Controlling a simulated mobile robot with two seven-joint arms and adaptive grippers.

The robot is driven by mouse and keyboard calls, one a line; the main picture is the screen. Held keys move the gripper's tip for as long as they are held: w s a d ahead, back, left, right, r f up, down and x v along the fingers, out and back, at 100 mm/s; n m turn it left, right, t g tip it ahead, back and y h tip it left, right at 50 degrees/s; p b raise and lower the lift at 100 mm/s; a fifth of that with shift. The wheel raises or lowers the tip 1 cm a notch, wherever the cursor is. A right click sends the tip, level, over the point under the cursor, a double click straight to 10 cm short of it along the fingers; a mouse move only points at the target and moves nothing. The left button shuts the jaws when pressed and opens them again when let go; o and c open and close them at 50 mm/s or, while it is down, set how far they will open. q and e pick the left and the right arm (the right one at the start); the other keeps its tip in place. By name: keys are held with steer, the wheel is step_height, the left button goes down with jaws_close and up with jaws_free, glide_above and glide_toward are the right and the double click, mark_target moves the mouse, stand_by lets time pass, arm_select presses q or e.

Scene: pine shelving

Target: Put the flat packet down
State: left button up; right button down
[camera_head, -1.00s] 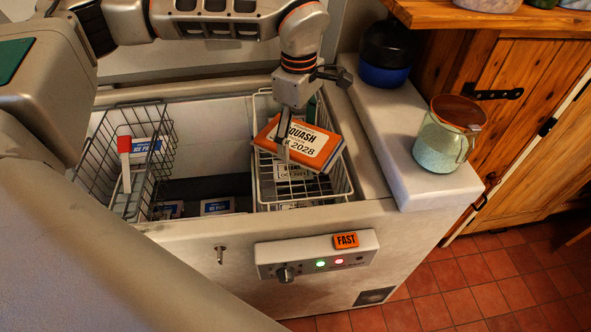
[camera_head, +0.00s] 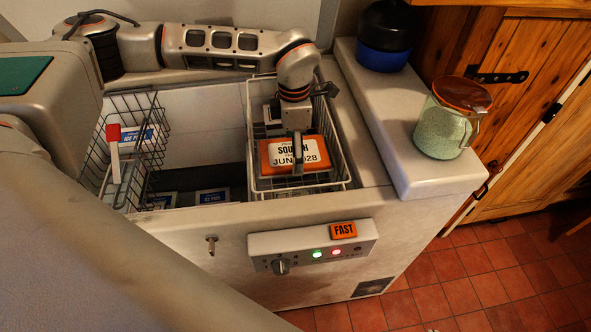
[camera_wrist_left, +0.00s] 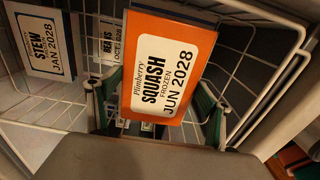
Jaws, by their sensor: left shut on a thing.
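The flat packet (camera_head: 283,160) is orange with a white label reading "SQUASH JUN 2028". My left gripper (camera_head: 298,158) is shut on it, with one finger across its near face. The packet is inside the outline of the right wire basket (camera_head: 341,176) in the chest freezer, face turned up and toward the camera. The packet (camera_wrist_left: 165,65) also shows in the left wrist view, large and close, above the basket wires. I cannot tell whether it touches anything beneath. My right gripper is not in view.
In the wrist view, a STEW packet (camera_wrist_left: 45,45) and a partly hidden packet (camera_wrist_left: 111,40) lie lower down. A left wire basket (camera_head: 150,112) holds a blue-and-white packet and a red-topped scraper. A jar (camera_head: 441,133) and a dark blue container (camera_head: 384,56) stand on the right ledge.

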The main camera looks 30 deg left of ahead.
mark_target(294, 179)
arm_select(q)
step_height(294, 179, down, 4)
steer(key=shift+r, duration=0.1)
step_height(294, 179, down, 4)
steer(key=shift+f+b, duration=0.15)
steer(key=shift+b, duration=0.55)
steer(key=shift+f, duration=0.15)
steer(key=o, duration=1.4)
steer(key=shift+f, duration=0.1)
steer(key=shift+o, duration=0.3)
